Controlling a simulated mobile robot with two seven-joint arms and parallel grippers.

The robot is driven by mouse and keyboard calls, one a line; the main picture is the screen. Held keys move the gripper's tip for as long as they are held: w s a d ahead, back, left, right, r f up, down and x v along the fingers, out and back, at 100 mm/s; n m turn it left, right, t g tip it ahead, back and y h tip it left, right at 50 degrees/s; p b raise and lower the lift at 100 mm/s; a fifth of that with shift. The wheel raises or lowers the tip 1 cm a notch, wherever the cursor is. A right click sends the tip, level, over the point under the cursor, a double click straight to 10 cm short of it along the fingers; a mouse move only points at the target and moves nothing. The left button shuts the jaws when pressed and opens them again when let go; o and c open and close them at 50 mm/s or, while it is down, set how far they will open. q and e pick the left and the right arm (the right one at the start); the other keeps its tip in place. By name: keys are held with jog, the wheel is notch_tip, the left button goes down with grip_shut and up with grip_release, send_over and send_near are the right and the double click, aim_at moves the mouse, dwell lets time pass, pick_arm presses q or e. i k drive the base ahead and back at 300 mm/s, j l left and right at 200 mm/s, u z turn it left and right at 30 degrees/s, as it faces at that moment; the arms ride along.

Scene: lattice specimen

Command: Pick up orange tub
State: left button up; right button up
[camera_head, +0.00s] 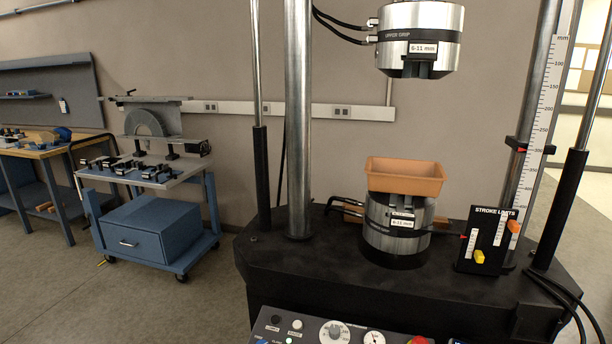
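The orange tub (405,185) is a shallow, open rectangular tray with flared sides. It sits on top of the round metal lower grip (396,236) of a testing machine, right of the picture's middle. Its inside looks empty. The upper grip (420,40) hangs above it with a clear gap between. Neither of my grippers shows in the head view, and nothing of mine touches the tub.
A thick steel column (298,120) stands left of the tub. A stroke limits panel (487,240) and a scale post (545,110) stand to its right. A control panel (310,328) is in front. A blue cart (150,225) stands at left.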

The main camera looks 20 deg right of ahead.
aim_at(407, 177)
jog(key=i+l+z, duration=0.1)
jog(key=l+z, duration=0.15)
jog(key=i+l+z, duration=0.1)
jog(key=l+z, duration=0.15)
jog(key=l, duration=0.2)
jog(key=i+l+z, duration=0.25)
jog(key=l+z, duration=0.25)
jog(key=l, duration=0.15)
jog(key=i, duration=0.05)
